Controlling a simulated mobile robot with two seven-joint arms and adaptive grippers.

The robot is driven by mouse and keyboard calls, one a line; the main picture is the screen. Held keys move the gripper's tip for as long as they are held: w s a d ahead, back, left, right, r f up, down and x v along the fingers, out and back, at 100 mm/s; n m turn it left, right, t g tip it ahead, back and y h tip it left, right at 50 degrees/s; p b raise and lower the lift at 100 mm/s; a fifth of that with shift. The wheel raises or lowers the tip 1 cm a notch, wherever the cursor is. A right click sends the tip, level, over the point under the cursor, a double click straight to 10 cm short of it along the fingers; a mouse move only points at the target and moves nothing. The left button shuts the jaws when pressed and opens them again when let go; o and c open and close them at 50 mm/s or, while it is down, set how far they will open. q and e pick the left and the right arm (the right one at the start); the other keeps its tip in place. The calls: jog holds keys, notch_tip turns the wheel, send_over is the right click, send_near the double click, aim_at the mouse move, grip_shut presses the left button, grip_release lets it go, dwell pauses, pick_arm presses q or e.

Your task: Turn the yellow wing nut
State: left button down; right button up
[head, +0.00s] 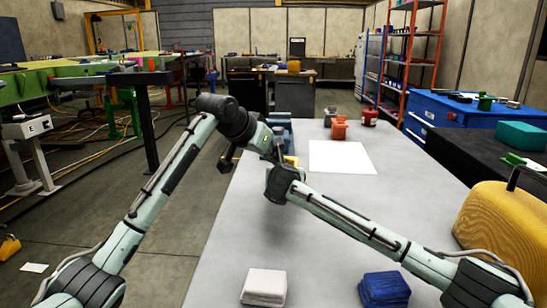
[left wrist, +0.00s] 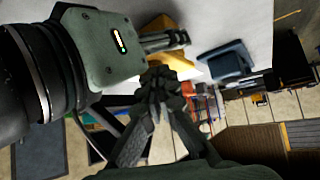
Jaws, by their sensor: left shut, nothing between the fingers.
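A yellow part shows in the left wrist view (left wrist: 158,24) and partly behind my arms in the head view (head: 291,160). I cannot make out its wings or tell whether it is the wing nut. My left gripper (left wrist: 160,78) is shut and empty, its dark fingers meeting below the yellow part in the left wrist view. My right gripper (left wrist: 166,40) seems to be the grey fingers beside the yellow part, past the green housing; whether they are open or touch it is unclear. In the head view my arms hide both fingertips.
A blue fixture (head: 279,123) stands behind my arms on the grey table (head: 330,235). Orange blocks (head: 339,128), a red container (head: 370,117) and a white sheet (head: 341,157) lie beyond.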

pick_arm(q)
jog(key=shift+w+m+g+h, duration=0.3)
jog(key=shift+w+m+h, duration=0.1)
jog(key=shift+m, duration=0.1)
jog(key=shift+w+m+h, duration=0.15)
jog(key=shift+m+h, duration=0.15)
jog(key=shift+m, duration=0.2)
pick_arm(e)
jog(key=shift+a, duration=0.1)
jog(key=shift+s+a, duration=0.1)
pick_arm(q)
jog(key=w+m+g+h, duration=0.1)
jog(key=m+g, duration=0.1)
jog(key=shift+w+r+m, duration=0.1)
jog(key=shift+w+m, duration=0.05)
jog(key=shift+m, duration=0.25)
jog(key=shift+w+d, duration=0.1)
jog(key=shift+w, duration=0.25)
pick_arm(e)
jog(key=shift+a, duration=0.1)
